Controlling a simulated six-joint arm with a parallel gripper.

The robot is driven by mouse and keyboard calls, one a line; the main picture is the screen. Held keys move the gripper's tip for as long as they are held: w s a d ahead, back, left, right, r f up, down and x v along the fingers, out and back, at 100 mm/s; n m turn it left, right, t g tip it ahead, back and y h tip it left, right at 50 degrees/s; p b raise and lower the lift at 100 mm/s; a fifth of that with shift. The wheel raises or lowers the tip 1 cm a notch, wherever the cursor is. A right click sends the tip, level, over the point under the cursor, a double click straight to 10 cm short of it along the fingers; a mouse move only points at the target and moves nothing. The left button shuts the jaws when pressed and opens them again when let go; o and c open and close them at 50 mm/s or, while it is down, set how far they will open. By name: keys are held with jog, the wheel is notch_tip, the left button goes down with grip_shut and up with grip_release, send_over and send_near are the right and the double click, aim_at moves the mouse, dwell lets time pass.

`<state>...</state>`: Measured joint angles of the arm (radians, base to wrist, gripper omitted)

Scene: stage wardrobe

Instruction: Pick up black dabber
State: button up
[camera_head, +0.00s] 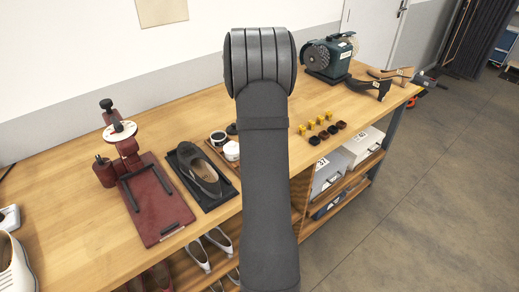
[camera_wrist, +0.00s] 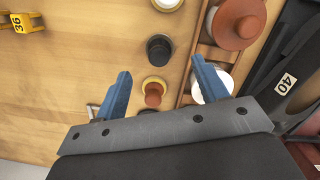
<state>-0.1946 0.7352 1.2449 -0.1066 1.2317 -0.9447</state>
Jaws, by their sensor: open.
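The black dabber (camera_wrist: 159,48) is a small round black knob standing on the wooden bench, in the upper middle of the wrist view. My gripper (camera_wrist: 161,67) is open, its two blue fingers apart and nothing held between them. The black dabber shows just past the fingertips, roughly centred between them. A similar brown-orange dabber (camera_wrist: 153,93) with a pale yellow base shows between the fingers, nearer the palm. In the head view a small black piece (camera_head: 232,129) beside my arm appears to be the black dabber; my arm hides the gripper there.
A larger terracotta knob (camera_wrist: 237,24) sits in a wooden tray to the right. A white round pot (camera_wrist: 213,84) is partly behind the right finger. A yellow tag 36 (camera_wrist: 28,23) is at upper left. Bare bench lies left of the dabber.

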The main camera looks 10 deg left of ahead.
jog(key=f, duration=0.6)
jog(key=shift+d+f, duration=0.2)
jog(key=shift+d, duration=0.2)
jog(key=c, duration=1.1)
jog(key=shift+c, duration=0.2)
jog(key=shift+r, duration=0.5)
jog(key=r, duration=0.3)
jog(key=shift+s+d+r, duration=0.2)
jog(key=shift+d+r, duration=0.15)
jog(key=s+d+r, duration=0.4)
jog(key=d+r, duration=0.2)
jog(key=d, duration=0.4)
jog(key=shift+s+r, duration=0.15)
jog(key=shift+r, duration=0.05)
